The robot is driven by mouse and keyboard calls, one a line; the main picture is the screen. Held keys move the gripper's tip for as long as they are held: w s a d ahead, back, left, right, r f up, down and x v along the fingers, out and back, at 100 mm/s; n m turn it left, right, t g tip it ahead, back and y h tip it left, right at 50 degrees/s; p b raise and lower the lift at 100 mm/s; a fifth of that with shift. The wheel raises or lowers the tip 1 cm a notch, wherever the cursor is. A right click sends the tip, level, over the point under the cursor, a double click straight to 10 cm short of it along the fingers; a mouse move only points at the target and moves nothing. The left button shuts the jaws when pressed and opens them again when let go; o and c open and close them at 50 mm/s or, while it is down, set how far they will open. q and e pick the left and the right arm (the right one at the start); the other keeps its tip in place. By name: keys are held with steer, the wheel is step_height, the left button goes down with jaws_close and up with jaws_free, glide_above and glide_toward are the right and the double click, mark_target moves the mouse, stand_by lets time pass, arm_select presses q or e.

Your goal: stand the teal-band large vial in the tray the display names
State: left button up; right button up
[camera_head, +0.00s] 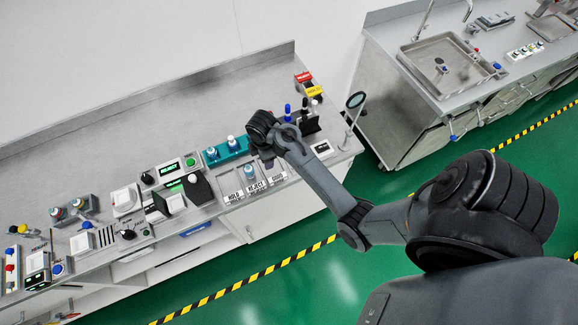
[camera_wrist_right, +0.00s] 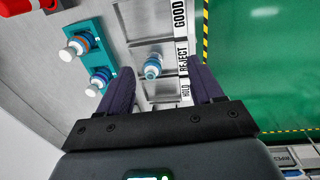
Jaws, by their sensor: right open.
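The teal-band vial (camera_wrist_right: 153,66) stands upright in the REJECT tray (camera_wrist_right: 182,58), the middle of three labelled trays. It also shows in the head view (camera_head: 249,172). My right gripper (camera_wrist_right: 160,68) is open above it, with a finger on either side of it in the picture and no visible contact. In the head view my right gripper (camera_head: 267,158) is over the back of the trays. The GOOD tray (camera_head: 279,176) and the HOLD tray (camera_head: 233,195) lie on either side. A display with a green screen (camera_head: 168,168) is to the left; its text is unreadable. My left gripper is out of view.
A teal rack (camera_head: 226,151) with two white-capped vials stands behind the trays. A magnifier (camera_head: 355,100) and a dark stand (camera_head: 308,124) are at right. The bench's front edge is close to the trays.

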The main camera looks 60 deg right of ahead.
steer(key=s+a+r+m+t, duration=0.1)
steer(key=s+a+r+m, duration=0.3)
steer(key=s+a, duration=0.3)
steer(key=s+a+r+m+t, duration=0.1)
steer(key=s+a+r+m, duration=0.3)
steer(key=s+a, duration=0.3)
steer(key=s+m, duration=0.1)
steer(key=s, duration=0.4)
steer(key=shift+a+t+y, duration=0.3)
steer(key=shift+t, duration=0.1)
step_height(320, 180, up, 7)
steer(key=p, duration=0.7)
steer(key=shift+r, duration=0.1)
